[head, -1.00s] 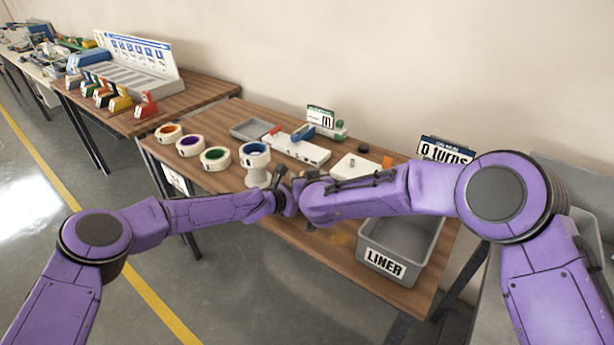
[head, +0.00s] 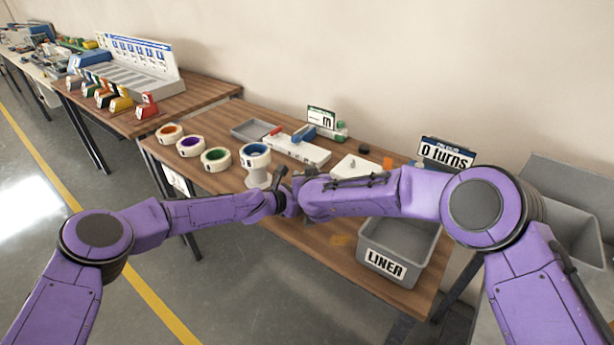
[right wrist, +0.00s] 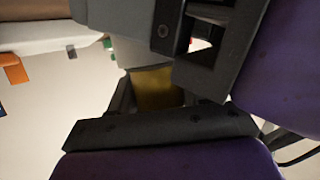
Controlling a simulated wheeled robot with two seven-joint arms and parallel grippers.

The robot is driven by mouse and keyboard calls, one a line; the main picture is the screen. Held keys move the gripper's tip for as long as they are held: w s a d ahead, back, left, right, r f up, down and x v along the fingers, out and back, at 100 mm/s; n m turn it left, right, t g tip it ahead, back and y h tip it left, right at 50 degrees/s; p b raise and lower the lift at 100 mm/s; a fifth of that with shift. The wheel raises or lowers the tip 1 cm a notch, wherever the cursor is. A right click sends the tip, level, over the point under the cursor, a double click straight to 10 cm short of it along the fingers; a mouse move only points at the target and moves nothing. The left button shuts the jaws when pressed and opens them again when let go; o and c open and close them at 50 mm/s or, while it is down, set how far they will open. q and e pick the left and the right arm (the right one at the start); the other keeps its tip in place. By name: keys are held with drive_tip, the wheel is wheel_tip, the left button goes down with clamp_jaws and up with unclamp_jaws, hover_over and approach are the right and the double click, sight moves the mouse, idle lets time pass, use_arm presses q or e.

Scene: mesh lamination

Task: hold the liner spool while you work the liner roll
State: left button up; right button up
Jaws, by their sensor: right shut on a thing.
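My two grippers meet over the front of the table in the head view. My left gripper (head: 278,190) shows only as dark parts there, and its jaws are too small and covered to read. My right gripper (head: 293,192) is close against it. In the right wrist view, my right gripper (right wrist: 160,105) is shut on an amber cylindrical piece (right wrist: 155,87) below a pale, rounded part. I cannot tell whether this is the liner roll or the spool. A white roll with a blue core (head: 256,152) sits on a white pedestal just left of the grippers.
Rolls with orange (head: 170,134), purple (head: 190,146) and green (head: 216,159) cores line the table's left side. A grey bin labelled LINER (head: 437,248) stands front right. A sign (head: 446,153) reads "0 turns". A white device (head: 297,149) lies behind.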

use_arm(q)
drive_tip(key=shift+f, duration=0.1)
use_arm(e)
drive_tip(key=shift+r, duration=0.2)
drive_tip(key=shift+r, duration=3.6)
use_arm(q)
drive_tip(key=o, duration=1.6)
drive_tip(key=shift+a, duration=0.15)
